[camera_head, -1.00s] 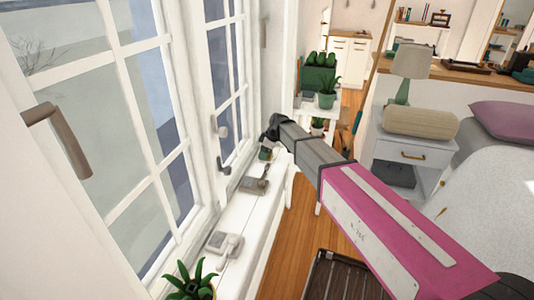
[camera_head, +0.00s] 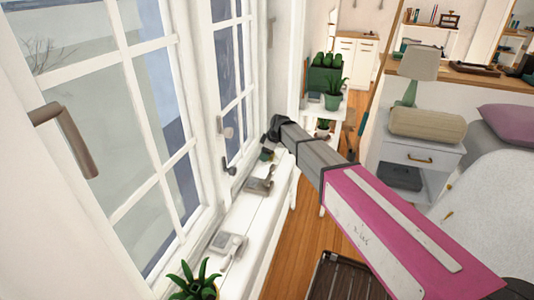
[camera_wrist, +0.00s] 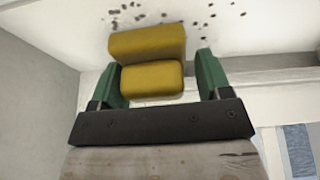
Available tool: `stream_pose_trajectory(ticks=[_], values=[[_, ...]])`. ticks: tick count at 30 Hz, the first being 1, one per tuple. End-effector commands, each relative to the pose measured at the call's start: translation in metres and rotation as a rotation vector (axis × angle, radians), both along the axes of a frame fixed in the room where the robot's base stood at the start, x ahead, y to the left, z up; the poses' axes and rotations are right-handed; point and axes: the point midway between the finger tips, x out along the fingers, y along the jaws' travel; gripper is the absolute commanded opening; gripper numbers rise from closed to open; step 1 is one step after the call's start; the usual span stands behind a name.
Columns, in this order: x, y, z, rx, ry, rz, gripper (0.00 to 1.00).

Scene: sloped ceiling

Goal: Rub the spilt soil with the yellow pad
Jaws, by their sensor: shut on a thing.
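The yellow pad (camera_wrist: 152,80) is between the green fingers of my gripper (camera_wrist: 158,66) in the wrist view. It shows as two yellow block shapes, one beyond the other; I cannot tell if they are one piece. My gripper is shut on it. The spilt soil (camera_wrist: 145,18) shows as scattered dark specks on a white surface, just beyond the pad. I cannot tell whether the pad touches that surface. In the head view the end of my arm is over the white sill by the window, and the pad and soil cannot be made out there.
A grey device (camera_head: 259,186) and a pale phone-like device (camera_head: 228,243) lie along the sill (camera_head: 250,215). A potted plant (camera_head: 195,282) stands nearest. The window (camera_head: 160,120) with its handles runs along the left. A nightstand (camera_head: 420,160) stands to the right, beyond open wooden floor.

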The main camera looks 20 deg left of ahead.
Motion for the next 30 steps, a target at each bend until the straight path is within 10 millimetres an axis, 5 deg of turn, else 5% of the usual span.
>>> stream_pose_trajectory(ticks=[2,30], values=[[-0.015,0.003,0.003,0.018,0.028,0.026,0.23],[-0.005,-0.057,-0.001,0.015,0.024,0.015,0.23]])
